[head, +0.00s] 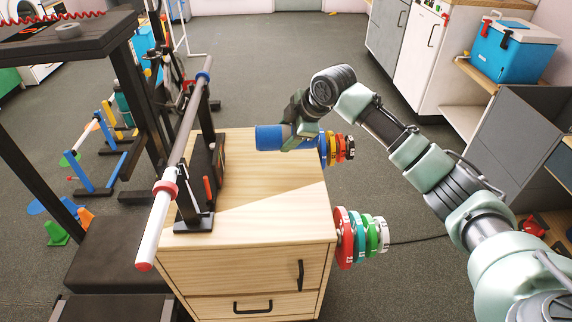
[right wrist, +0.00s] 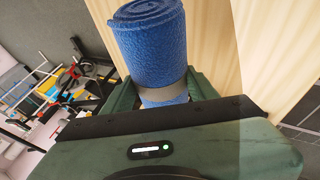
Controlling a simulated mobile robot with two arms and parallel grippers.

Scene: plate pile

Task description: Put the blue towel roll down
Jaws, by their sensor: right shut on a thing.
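The blue towel roll (head: 269,138) lies sideways over the top of the wooden cabinet (head: 265,216) in the head view. My right gripper (head: 291,135) is shut on the roll near its right end. In the right wrist view the rolled end of the blue towel roll (right wrist: 150,45) sticks out beyond the fingers, with a pale band around it. Whether the roll touches the cabinet top cannot be told. My left gripper is not in view.
A barbell (head: 186,135) on a black stand (head: 194,222) runs along the cabinet's left side. Coloured weight plates (head: 345,236) hang on the cabinet's right side, with more plates (head: 340,149) farther back. The front of the cabinet top is clear.

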